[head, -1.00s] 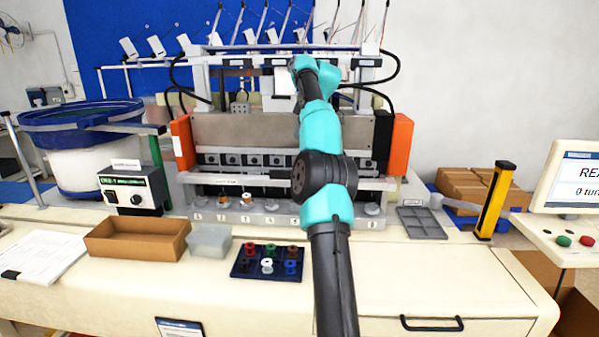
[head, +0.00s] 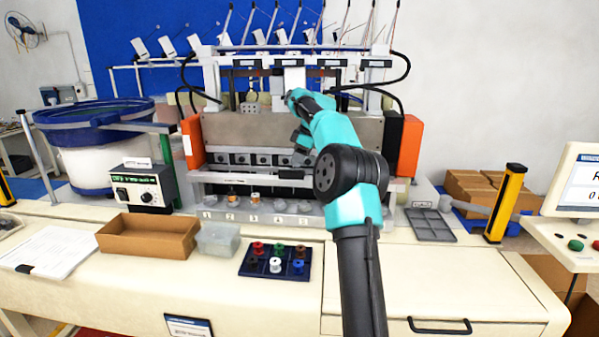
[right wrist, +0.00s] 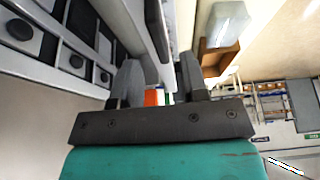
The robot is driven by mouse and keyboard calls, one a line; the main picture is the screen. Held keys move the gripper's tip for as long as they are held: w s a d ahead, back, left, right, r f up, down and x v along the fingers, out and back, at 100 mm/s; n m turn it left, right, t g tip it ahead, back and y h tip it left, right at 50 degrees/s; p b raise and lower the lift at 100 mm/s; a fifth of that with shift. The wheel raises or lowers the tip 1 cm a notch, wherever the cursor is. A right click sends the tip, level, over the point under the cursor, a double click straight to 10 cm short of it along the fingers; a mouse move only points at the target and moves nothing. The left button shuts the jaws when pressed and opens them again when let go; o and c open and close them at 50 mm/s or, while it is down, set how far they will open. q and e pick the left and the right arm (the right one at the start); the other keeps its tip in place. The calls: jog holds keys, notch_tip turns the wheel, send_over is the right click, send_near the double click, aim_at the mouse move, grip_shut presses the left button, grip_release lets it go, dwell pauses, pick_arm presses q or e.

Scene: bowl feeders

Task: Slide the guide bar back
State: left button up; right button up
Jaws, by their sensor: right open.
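The guide bar (head: 225,177) is a long pale rail across the front of the machine, above the numbered row. A dark grip piece (head: 291,174) sits near its middle. My right gripper (head: 302,140) is partly hidden by my own forearm, in front of the machine face near the dark piece. In the right wrist view my right gripper (right wrist: 160,80) is open, its two grey fingers apart. The pale bar (right wrist: 128,25) and a dark piece (right wrist: 156,30) run toward the gap between them; I cannot tell whether they touch. My left gripper is out of view.
A blue spool tray (head: 245,268), a clear bin (head: 218,240) and a brown box (head: 150,236) stand on the table in front. A grey tray (head: 430,225) and a yellow post (head: 504,205) are at right. A bowl feeder (head: 95,112) is at left.

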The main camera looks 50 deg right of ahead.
aim_at(292, 179)
jog(key=x, duration=0.5)
jog(key=shift+f, duration=0.1)
jog(key=shift+c, duration=0.4)
grip_shut()
